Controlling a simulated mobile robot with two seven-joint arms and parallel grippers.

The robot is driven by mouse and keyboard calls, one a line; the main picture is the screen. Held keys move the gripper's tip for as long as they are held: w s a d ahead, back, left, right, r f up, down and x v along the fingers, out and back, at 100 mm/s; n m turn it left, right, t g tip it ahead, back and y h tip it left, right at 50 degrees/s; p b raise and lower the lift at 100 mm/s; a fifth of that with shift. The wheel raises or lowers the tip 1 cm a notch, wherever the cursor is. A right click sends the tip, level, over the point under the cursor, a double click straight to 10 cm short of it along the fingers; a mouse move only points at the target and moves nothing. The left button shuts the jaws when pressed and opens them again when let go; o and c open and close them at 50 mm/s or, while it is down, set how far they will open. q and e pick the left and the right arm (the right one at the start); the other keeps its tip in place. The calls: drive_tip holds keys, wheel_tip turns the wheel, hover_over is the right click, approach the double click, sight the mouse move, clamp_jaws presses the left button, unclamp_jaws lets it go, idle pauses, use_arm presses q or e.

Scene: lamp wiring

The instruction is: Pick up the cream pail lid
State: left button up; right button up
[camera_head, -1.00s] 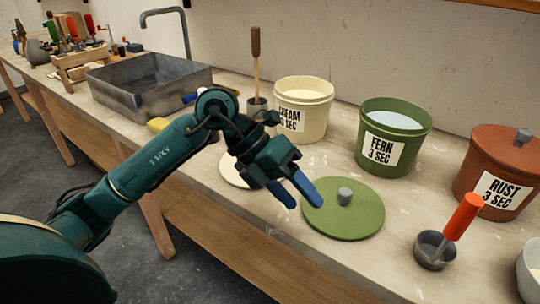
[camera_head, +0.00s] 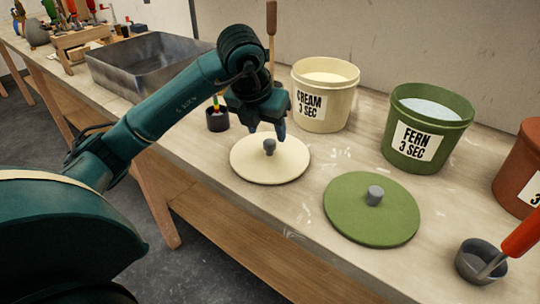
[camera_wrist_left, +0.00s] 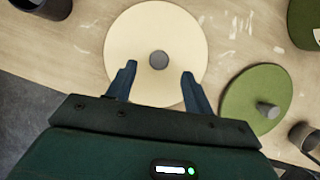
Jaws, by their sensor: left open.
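The cream pail lid (camera_head: 262,170) is a round cream disc with a dark grey knob (camera_head: 269,147). It lies flat on the bench in front of the cream pail (camera_head: 323,105), which is open and labelled "CREAM 3 SEC". My left gripper (camera_head: 268,133) is open and hangs over the lid, near its knob. In the left wrist view the lid (camera_wrist_left: 157,25) lies ahead of the two blue fingers (camera_wrist_left: 158,82), and the knob (camera_wrist_left: 159,60) shows between and beyond their tips. The fingers do not touch the knob there. My right gripper is not in view.
The green lid (camera_head: 365,222) lies to the right of the cream lid, before the fern pail (camera_head: 422,140). A grey cup (camera_head: 478,262) with an orange-handled tool stands front right. A dark cup (camera_head: 217,120) stands left of my gripper. A metal basin (camera_head: 140,68) is further left.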

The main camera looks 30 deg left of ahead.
sight(269, 142)
use_arm(q)
drive_tip(key=x, duration=0.5)
drive_tip(key=shift+f, duration=0.4)
drive_tip(key=shift+r, duration=0.1)
drive_tip(key=c, duration=1.1)
